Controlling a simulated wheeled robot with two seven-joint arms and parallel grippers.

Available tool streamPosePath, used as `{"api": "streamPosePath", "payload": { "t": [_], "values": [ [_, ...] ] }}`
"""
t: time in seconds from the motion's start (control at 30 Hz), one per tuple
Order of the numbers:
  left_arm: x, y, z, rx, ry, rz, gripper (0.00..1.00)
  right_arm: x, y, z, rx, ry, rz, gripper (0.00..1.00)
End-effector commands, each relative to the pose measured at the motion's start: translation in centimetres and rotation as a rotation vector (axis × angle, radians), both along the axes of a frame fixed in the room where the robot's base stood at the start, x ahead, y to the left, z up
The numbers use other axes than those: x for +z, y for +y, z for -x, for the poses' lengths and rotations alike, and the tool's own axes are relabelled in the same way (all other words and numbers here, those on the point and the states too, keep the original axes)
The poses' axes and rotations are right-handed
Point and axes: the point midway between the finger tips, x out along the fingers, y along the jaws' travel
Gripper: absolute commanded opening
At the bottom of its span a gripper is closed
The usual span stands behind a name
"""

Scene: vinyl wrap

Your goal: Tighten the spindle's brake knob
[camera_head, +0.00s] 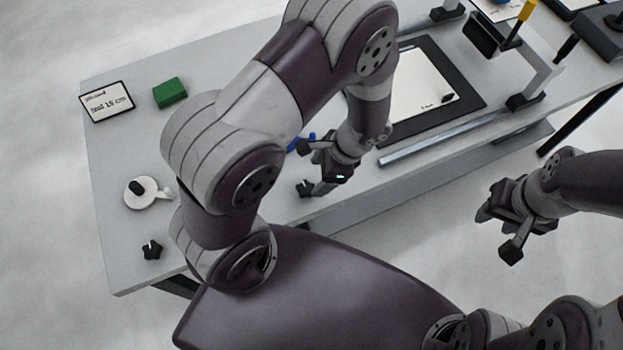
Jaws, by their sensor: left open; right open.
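A black star-shaped knob (152,249) is at the left part of the table's front edge; it looks like the brake knob, but I cannot be sure. No spindle can be made out clearly; my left arm hides part of the table. My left gripper (304,168) is open over the table's front edge, well to the right of this knob, with nothing visible between its fingers. My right gripper (496,232) is open and empty, off the table's front side at the right, over the floor.
A white round piece with a black part (150,194), a green block (170,93) and a lettered card (107,102) are on the table's left. A blue item (294,144) is partly hidden beside my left gripper. A dark mat (465,98) and metal rail (440,142) lie right.

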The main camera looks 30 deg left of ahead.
Motion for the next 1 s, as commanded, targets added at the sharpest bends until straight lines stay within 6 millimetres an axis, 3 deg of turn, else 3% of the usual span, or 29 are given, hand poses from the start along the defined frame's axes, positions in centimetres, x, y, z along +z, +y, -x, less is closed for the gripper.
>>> {"api": "streamPosePath", "payload": {
  "t": [0.13,0.33,0.9,0.97,1.0],
  "values": [
    [3.4,-1.3,-0.7,-0.001,-0.004,0.002,0.72,-0.2,0.0,0.0,0.0,0.0,0.0,0.43],
    [5.8,-2.2,-1.1,0.0,0.0,0.0,0.72,-0.3,0.0,0.0,0.0,0.0,0.0,0.43],
    [6.1,-2.3,-1.1,0.007,-0.002,-0.001,0.72,-0.3,0.0,0.0,0.0,0.0,0.0,0.43],
    [5.7,-2.7,-1.0,0.071,-0.033,0.016,0.72,-0.3,0.0,0.0,0.0,0.0,0.0,0.43],
    [5.5,-3.1,-0.1,0.165,-0.06,0.044,0.72,-0.3,0.0,0.0,0.0,0.0,0.0,0.43]
  ]
}}
